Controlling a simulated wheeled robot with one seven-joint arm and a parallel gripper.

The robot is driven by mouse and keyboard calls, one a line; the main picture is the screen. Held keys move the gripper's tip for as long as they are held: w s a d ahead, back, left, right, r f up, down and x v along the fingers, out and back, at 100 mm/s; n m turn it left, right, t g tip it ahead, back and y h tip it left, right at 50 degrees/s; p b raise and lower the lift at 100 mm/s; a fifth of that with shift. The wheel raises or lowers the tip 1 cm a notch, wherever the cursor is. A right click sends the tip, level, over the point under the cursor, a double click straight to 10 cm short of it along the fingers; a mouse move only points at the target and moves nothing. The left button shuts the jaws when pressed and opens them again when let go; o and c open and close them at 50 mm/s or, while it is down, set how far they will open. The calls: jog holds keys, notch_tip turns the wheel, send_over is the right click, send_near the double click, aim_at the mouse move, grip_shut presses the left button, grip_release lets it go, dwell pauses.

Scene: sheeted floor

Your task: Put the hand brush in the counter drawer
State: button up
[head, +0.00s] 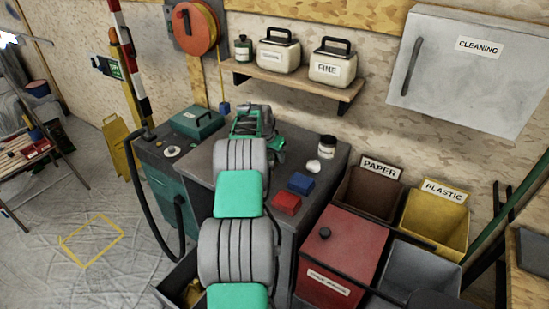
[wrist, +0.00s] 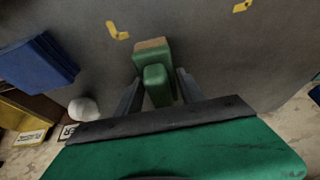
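The green hand brush (wrist: 152,55), with a tan edge at its far end, lies on the grey counter top in the wrist view. My gripper (wrist: 158,76) is open, its two dark fingers on either side of the brush's near part, with a gap showing on each side. In the head view my gripper (head: 252,122) is over the back of the counter (head: 330,165), and my arm hides most of that spot; I cannot make out the brush there. The counter drawer (head: 172,281) is pulled open at the lower left, partly behind my arm, with something yellow inside.
A blue box (head: 300,183), a red box (head: 286,203), a white ball (head: 314,166) and a jar (head: 327,146) stand on the counter's right side. Bins (head: 372,192) stand to the right. A shelf (head: 290,80) hangs behind. A green machine (head: 165,165) with a hose stands left.

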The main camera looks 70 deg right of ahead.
grip_shut()
jog(key=shift+r, duration=0.1)
dwell(0.3)
